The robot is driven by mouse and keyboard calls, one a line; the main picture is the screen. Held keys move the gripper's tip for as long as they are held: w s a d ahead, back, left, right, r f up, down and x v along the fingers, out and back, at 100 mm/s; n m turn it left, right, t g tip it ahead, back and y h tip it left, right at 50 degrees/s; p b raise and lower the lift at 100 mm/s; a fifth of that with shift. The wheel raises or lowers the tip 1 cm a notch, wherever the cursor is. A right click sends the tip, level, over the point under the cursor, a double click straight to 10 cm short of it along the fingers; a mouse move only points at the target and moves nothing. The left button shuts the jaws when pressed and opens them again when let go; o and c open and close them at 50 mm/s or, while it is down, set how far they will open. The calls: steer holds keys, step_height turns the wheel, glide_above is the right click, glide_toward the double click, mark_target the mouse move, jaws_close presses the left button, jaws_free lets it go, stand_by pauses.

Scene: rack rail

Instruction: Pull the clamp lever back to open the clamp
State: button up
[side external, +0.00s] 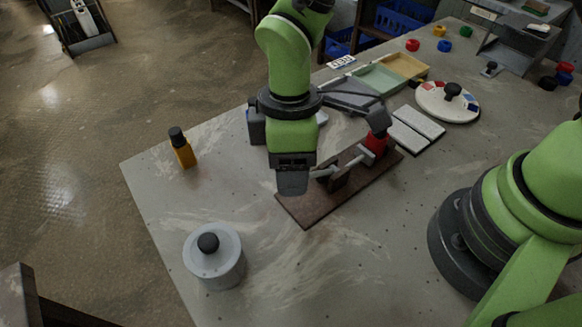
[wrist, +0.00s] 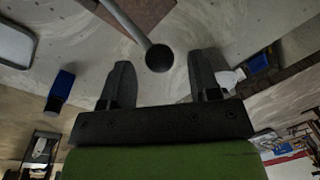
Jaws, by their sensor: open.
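The clamp (side external: 338,178) stands on a brown base board (side external: 300,208), with grey metal parts and a red part (side external: 377,143) near the far end. In the wrist view, its lever is a thin grey rod (wrist: 125,22) ending in a black ball knob (wrist: 159,58). My gripper (side external: 292,188) is open over the near-left end of the board. The wrist view shows the knob between the two open fingers (wrist: 164,66), near their tips. In the side view my gripper hides the knob.
A grey lidded pot (side external: 214,262) stands at the front left, and a yellow bottle (side external: 183,150) at the table's left edge. Trays (side external: 380,78), white blocks (side external: 417,124) and a round dial plate (side external: 440,108) lie behind the clamp.

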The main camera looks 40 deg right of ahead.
steer(key=shift+s+f, duration=0.1)
steer(key=shift+f, duration=0.65)
jaws_close()
steer(key=shift+d+r+y, duration=1)
steer(key=shift+r+y, duration=0.1)
steer(key=shift+y, duration=0.5)
steer(key=shift+d+r+y, duration=0.3)
steer(key=shift+d+y, duration=0.2)
steer(key=shift+y, duration=0.1)
steer(key=shift+d+r+y, duration=0.3)
steer(key=shift+d+y, duration=0.2)
steer(key=shift+y, duration=0.1)
steer(key=d+y, duration=0.3)
steer(key=shift+r+y, duration=0.3)
steer(key=shift+r, duration=0.1)
steer(key=shift+s+d+n+y, duration=0.15)
steer(key=shift+d+n+y, duration=0.15)
steer(key=shift+d+y, duration=1.1)
